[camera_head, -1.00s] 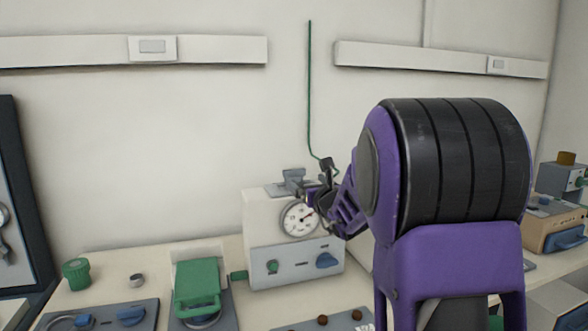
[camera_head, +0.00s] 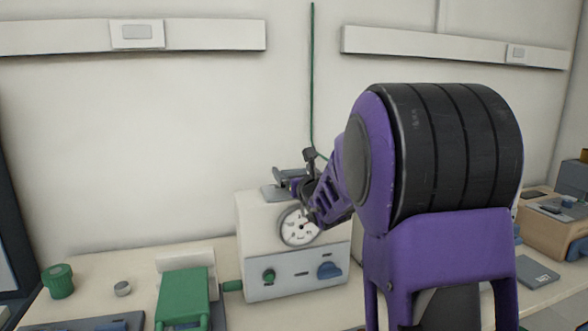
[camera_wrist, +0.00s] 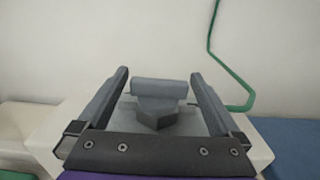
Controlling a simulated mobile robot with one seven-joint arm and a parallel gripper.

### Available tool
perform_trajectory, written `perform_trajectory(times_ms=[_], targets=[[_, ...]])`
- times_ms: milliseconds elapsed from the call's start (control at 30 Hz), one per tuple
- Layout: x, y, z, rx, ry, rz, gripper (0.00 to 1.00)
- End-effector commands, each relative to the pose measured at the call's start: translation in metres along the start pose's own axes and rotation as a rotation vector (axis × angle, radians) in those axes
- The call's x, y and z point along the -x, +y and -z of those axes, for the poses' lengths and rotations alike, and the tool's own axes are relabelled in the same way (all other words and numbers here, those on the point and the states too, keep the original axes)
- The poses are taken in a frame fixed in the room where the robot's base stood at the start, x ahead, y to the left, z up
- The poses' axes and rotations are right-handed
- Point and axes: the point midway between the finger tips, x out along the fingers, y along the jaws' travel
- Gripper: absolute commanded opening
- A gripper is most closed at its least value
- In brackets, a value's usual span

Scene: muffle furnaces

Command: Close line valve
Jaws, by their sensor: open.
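The line valve shows in the wrist view as a grey block-shaped handle (camera_wrist: 160,93) on a faceted stem, on a flat grey plate. It sits on top of a white box (camera_head: 255,220) with a round dial gauge. My gripper (camera_wrist: 160,75) is open, with one finger on each side of the handle and a visible gap to both. In the head view my gripper (camera_head: 292,181) is above the gauge at the box top, and my wrist and fingers partly hide the valve.
A green line (camera_head: 312,80) runs down the wall behind the box. A tan box (camera_head: 552,232) stands at the right.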

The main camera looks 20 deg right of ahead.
Motion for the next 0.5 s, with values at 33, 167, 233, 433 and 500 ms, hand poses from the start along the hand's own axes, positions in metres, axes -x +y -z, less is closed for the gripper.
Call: perform_trajectory(times_ms=[33, 167, 233, 433, 500], targets=[[-0.0001, 0.0012, 0.0000, 0.000, 0.000, 0.000, 1.00], [-0.0003, 0.0022, 0.0000, -0.001, 0.000, 0.001, 1.00], [-0.0003, 0.0023, 0.0000, -0.001, 0.000, 0.001, 1.00], [-0.0003, 0.0022, 0.0000, -0.001, 0.000, 0.002, 1.00], [-0.0003, 0.0021, 0.0000, -0.001, 0.000, 0.002, 0.93]])
